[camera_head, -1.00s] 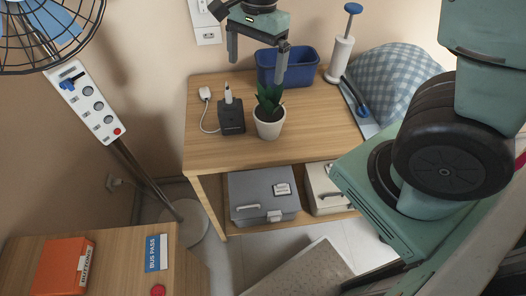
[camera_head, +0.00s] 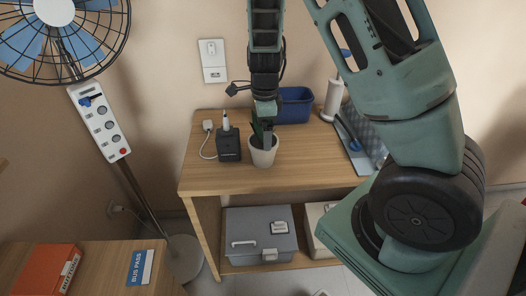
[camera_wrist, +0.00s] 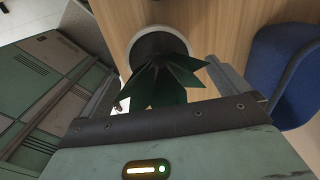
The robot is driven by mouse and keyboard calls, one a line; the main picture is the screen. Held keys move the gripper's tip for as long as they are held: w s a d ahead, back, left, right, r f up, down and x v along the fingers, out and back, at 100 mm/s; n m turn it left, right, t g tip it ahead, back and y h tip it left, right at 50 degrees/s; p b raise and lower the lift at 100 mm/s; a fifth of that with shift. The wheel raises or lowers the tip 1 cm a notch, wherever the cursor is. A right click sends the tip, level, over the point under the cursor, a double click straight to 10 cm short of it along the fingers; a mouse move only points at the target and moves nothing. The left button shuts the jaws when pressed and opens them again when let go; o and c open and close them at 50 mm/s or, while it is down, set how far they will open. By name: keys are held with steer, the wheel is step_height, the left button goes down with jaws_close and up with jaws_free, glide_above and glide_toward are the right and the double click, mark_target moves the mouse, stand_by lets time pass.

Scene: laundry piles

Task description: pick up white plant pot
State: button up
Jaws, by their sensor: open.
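The white plant pot (camera_head: 261,159) with a dark green plant stands on the wooden table (camera_head: 300,178), near its middle. In the wrist view the pot's white rim (camera_wrist: 156,29) and dark soil lie ahead of my gripper (camera_wrist: 162,88). The fingers are spread apart, one on each side of the green leaves, with nothing clamped. In the head view my gripper (camera_head: 267,142) points down over the pot. It is seen edge-on and hides part of the plant. Whether a finger touches the pot cannot be told.
A black charger block (camera_head: 229,144) with a white cable stands just left of the pot. A blue bin (camera_head: 295,104) is behind to the right. The table front is clear.

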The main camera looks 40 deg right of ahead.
step_height(320, 180, down, 6)
steer(key=shift+a+f, duration=0.1)
steer(key=shift+f, duration=0.15)
steer(key=shift+w, duration=0.1)
steer(key=c, duration=1.2)
